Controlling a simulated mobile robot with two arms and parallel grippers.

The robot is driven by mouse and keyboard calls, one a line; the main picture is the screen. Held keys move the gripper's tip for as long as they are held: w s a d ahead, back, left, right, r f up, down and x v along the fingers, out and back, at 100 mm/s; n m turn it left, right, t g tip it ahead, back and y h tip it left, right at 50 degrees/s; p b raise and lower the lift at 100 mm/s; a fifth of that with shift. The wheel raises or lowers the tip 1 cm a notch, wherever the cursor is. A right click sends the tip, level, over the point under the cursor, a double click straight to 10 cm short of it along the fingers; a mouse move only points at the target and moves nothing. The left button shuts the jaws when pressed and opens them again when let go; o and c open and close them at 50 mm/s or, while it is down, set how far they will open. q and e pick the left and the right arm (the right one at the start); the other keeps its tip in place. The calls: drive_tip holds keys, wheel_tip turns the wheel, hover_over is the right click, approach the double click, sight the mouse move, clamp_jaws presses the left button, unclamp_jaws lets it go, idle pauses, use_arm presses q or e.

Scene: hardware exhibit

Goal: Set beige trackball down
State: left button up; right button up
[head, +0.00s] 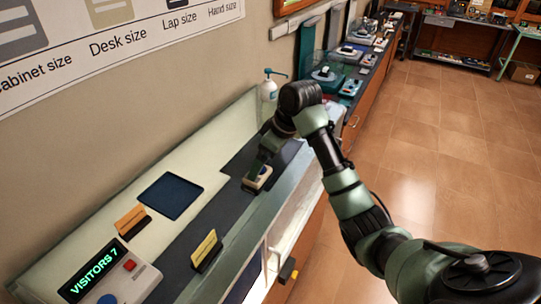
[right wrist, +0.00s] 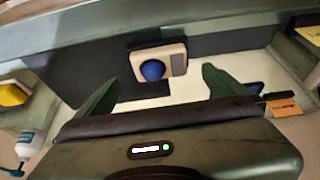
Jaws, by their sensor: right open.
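The beige trackball (head: 257,181) with a blue ball sits on the dark strip of the counter in the head view. In the right wrist view the trackball (right wrist: 176,65) shows its blue ball and a grey panel. My right gripper (head: 262,164) is directly over it in the head view. In the right wrist view my right gripper (right wrist: 160,82) is open, its green fingers spread apart with visible gaps to the trackball on both sides. My left gripper is not in view.
A dark blue tray (head: 170,196), two orange-yellow signs (head: 132,221) (head: 206,250) and a visitor counter box (head: 108,277) stand to the left. A pump bottle (head: 269,88) stands behind my arm.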

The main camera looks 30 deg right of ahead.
drive_tip(key=v, duration=0.5)
drive_tip(key=shift+s, duration=0.1)
idle(0.4)
